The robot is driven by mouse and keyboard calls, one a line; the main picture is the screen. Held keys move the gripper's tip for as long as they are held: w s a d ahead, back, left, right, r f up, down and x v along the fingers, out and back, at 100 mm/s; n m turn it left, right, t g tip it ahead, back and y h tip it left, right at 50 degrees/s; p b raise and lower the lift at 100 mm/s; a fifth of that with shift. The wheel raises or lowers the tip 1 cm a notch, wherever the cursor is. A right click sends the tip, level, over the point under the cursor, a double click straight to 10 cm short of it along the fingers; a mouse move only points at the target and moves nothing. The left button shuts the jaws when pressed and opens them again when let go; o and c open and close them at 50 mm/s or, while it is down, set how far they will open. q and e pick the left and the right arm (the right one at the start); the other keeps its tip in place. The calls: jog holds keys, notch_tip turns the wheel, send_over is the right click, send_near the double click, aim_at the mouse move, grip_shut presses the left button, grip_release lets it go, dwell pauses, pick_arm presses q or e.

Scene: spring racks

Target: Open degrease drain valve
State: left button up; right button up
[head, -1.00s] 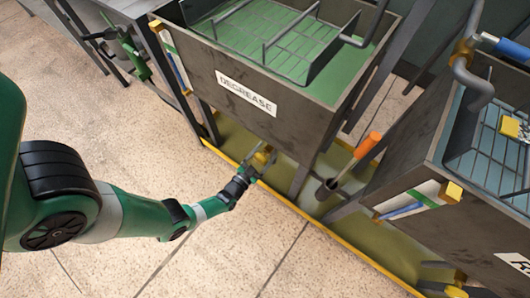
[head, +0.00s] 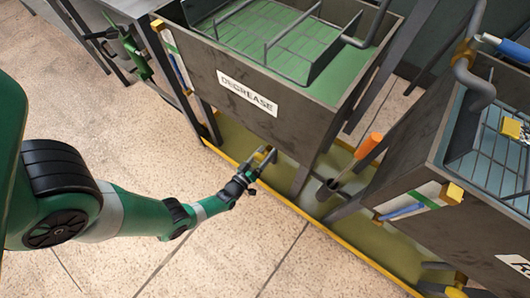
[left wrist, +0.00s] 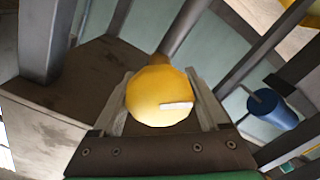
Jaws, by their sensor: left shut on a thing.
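The degrease tank (head: 240,110) carries a white "DEGREASE" label (head: 248,93) on its front. Below its front wall, at the tank's underside, is the yellow drain valve (left wrist: 158,92). In the head view the fingers largely hide the valve. My right gripper is not in view.
A green tray with a yellow edge (head: 312,218) lies on the floor under the tanks. An orange-handled tool (head: 368,145) stands in a grey holder near the tank leg. A second tank (head: 420,165) stands at right. Tiled floor (head: 220,265) is open in front.

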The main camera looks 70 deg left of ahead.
pick_arm(q)
jog(key=n, duration=0.5)
jog(key=shift+n, duration=0.4)
dwell(0.3)
jog(key=o, duration=1.2)
jog(key=shift+o, duration=0.2)
jog(key=p+v, duration=0.2)
jog(key=v, duration=0.9)
jog(key=shift+s, duration=0.3)
jog(key=shift+d+f, duration=0.1)
